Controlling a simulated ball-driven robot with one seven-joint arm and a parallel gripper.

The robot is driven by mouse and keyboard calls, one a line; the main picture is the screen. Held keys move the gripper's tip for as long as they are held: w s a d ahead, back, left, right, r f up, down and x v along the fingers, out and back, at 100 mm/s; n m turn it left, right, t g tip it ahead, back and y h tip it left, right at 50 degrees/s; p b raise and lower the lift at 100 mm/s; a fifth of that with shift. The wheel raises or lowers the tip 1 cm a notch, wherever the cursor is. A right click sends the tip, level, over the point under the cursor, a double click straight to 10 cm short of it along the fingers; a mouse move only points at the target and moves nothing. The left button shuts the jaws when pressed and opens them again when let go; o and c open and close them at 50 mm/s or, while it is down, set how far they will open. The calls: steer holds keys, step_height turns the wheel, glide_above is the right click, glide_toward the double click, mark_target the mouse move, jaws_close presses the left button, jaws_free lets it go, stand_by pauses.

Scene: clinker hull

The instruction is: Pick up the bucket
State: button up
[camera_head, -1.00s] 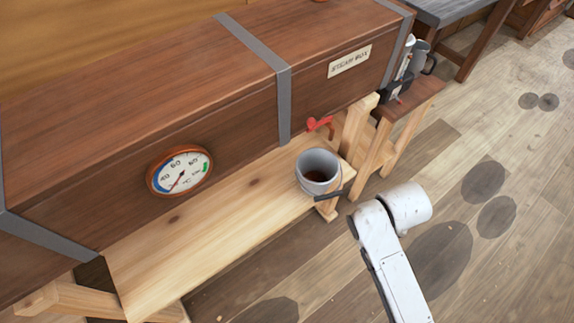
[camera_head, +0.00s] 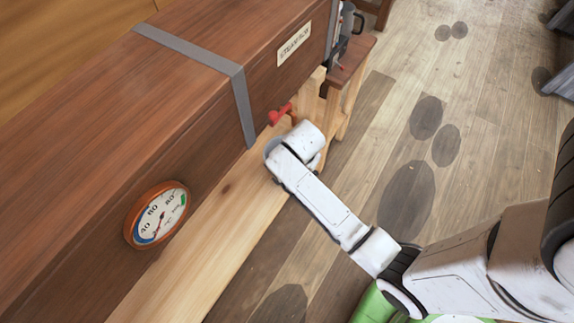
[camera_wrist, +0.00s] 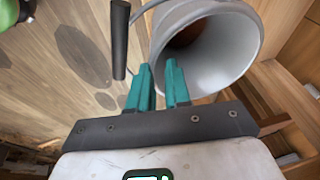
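My gripper's teal fingers (camera_wrist: 158,68) stand a little apart at the bucket's left wall. I cannot tell whether they touch it.
The bucket stands on a light wooden bench (camera_head: 215,225). A brown steam box (camera_head: 130,110) with a dial (camera_head: 158,215) and red valve (camera_head: 280,113) runs along the left. A small stool (camera_head: 352,58) stands behind. Wooden floor (camera_head: 480,80) is free to the right.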

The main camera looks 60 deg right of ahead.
steer(key=shift+s+x, duration=0.1)
steer(key=shift+x, duration=1.15)
steer(key=shift+s+x, duration=0.15)
steer(key=shift+x, duration=1.15)
steer(key=shift+d, duration=0.15)
steer(key=shift+c, duration=0.5)
jaws_close()
